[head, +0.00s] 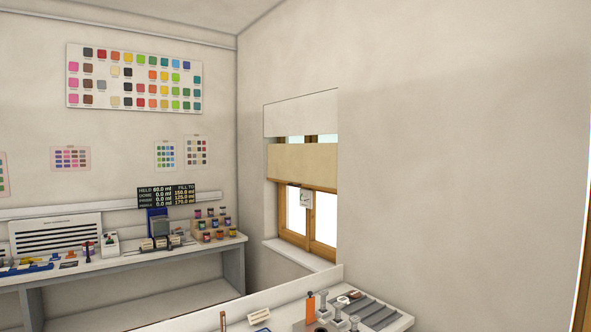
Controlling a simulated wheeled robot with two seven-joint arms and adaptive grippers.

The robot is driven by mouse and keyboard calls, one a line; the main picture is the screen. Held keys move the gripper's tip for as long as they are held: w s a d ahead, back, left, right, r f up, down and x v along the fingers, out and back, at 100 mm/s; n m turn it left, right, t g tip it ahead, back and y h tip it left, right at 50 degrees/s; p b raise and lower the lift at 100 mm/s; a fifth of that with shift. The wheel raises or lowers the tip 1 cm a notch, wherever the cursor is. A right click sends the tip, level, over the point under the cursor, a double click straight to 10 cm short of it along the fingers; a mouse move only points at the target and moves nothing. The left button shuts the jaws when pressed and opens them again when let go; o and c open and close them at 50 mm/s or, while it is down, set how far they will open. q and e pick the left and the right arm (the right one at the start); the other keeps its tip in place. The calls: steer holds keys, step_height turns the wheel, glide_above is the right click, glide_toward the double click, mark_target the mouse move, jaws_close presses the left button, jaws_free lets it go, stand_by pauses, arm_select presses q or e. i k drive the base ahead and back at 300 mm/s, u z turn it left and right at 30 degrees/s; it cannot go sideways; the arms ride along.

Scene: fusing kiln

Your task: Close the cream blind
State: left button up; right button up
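The cream blind (302,165) hangs across the upper part of a wooden-framed window in the right wall. Its lower edge ends in a brown strip, and the lower part of the window (320,219) is uncovered and bright. A small pale tag or pull (306,197) hangs just under the blind's lower edge. A whiter panel (301,115) sits above the blind, with a narrow gap of window between them. Neither of my grippers shows in the head view.
A workbench (235,243) with jars, a small dark sign and tools runs along the left wall. A nearer counter (400,323) with metal pieces and a dark ridged tray stands below the window. The window sill (298,255) looks bare. The right wall is clear.

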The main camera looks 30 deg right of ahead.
mark_target(295, 165)
steer(key=u, duration=2.05)
steer(key=i, duration=3.9)
steer(key=z, duration=2.1)
steer(key=i, duration=3.75)
steer(key=z, duration=0.15)
